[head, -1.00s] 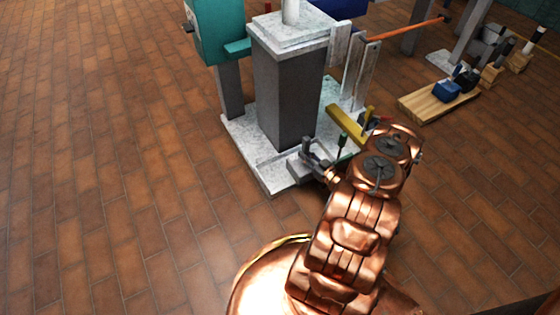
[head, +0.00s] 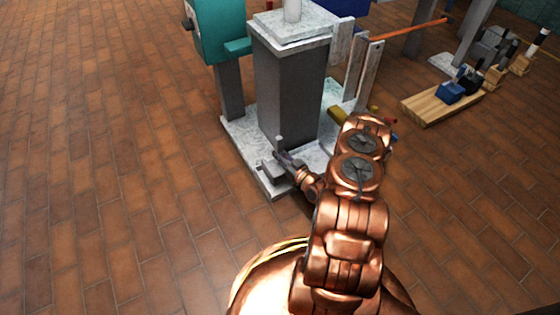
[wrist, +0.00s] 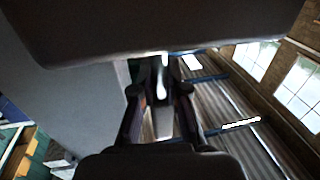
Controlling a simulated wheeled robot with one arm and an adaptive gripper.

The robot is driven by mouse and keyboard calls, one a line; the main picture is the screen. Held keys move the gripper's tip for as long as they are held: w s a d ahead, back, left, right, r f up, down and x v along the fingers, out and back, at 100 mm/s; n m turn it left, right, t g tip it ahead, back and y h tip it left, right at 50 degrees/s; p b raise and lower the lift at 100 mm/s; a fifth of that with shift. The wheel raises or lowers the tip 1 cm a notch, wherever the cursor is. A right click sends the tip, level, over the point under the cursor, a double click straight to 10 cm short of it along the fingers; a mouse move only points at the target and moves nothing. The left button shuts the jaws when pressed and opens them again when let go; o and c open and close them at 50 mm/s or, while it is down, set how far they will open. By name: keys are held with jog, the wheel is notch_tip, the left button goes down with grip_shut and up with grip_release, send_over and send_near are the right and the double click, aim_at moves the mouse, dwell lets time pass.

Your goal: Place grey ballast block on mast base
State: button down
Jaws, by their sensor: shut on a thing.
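The mast base (head: 238,132) is a pale speckled slab in the head view, under a tall dark-grey column (head: 288,95). My gripper (head: 280,160) is low at the front corner of the slab, shut on the small grey ballast block (head: 268,172). The block is over or on that corner; I cannot tell if it touches the slab. My gripper partly covers it. The wrist view shows my gripper's two dark fingers (wrist: 162,115); the block is hard to make out there.
A teal machine (head: 218,35) stands left of the column. Pale upright plates (head: 364,75) and a partly hidden yellow piece (head: 337,115) are on the right. A wooden board (head: 425,107) with a blue item (head: 449,93) lies farther right. The tiled floor at left is clear.

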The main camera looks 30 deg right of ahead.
jog(key=shift+f+b, duration=0.65)
jog(key=shift+f, duration=0.75)
jog(key=shift+f, duration=0.1)
jog(key=c, duration=1.2)
grip_release()
jog(key=s+d+p, duration=0.1)
jog(key=s+p, duration=0.4)
jog(key=s, duration=0.7)
jog(key=shift+d+p, duration=0.2)
jog(key=shift+p, duration=0.2)
